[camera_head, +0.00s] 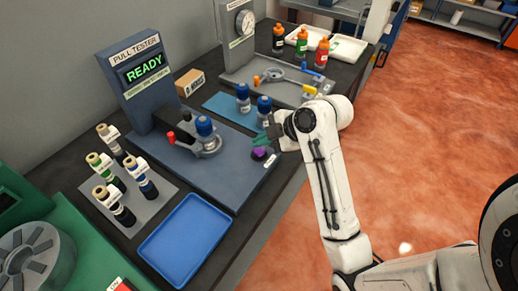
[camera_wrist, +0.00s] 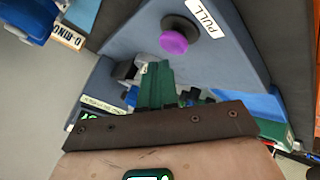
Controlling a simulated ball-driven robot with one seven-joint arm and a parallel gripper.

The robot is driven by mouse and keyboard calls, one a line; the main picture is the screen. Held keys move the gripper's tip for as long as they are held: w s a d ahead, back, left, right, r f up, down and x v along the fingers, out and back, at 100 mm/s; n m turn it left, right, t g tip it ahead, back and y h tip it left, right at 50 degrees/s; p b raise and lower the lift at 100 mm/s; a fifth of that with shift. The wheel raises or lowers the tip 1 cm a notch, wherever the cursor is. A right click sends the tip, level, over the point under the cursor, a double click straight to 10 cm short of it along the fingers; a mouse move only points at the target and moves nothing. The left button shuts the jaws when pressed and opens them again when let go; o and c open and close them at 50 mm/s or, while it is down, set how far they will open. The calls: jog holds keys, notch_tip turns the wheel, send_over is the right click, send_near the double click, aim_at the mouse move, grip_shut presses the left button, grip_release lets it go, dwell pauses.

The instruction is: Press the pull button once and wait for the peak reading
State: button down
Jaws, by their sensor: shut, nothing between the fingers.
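The pull tester (camera_head: 133,98) stands at the back left of the bench, and its green display (camera_head: 146,68) reads READY. A blue-capped part (camera_head: 205,128) sits in the ring fixture on its blue base (camera_head: 222,170). The purple pull button (camera_head: 259,153) is at the right part of that base. In the wrist view the purple button (camera_wrist: 173,42) stands on its dark collar beside a PULL label (camera_wrist: 207,17). My gripper (camera_head: 262,140) has green fingers and is shut and empty, close to the button. In the wrist view its fingers (camera_wrist: 157,82) appear below the button; contact is not visible.
An empty blue tray (camera_head: 184,241) lies in front of the tester. Several capped vials stand on a grey plate (camera_head: 126,192) at the left. Two blue-capped parts stand on a blue mat (camera_head: 220,104) behind my gripper. Another station with a gauge (camera_head: 244,22) is farther back.

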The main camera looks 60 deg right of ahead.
aim_at(262, 151)
jog(key=shift+f, duration=0.15)
jog(key=shift+f, duration=0.25)
jog(key=shift+f+b, duration=0.55)
dwell(0.7)
jog(key=shift+r, duration=0.15)
jog(key=shift+r+p, duration=0.85)
jog(key=shift+p, duration=0.05)
jog(key=shift+r, duration=0.1)
notch_tip(262, 151, up, 5)
jog(key=p, duration=0.4)
dwell(0.9)
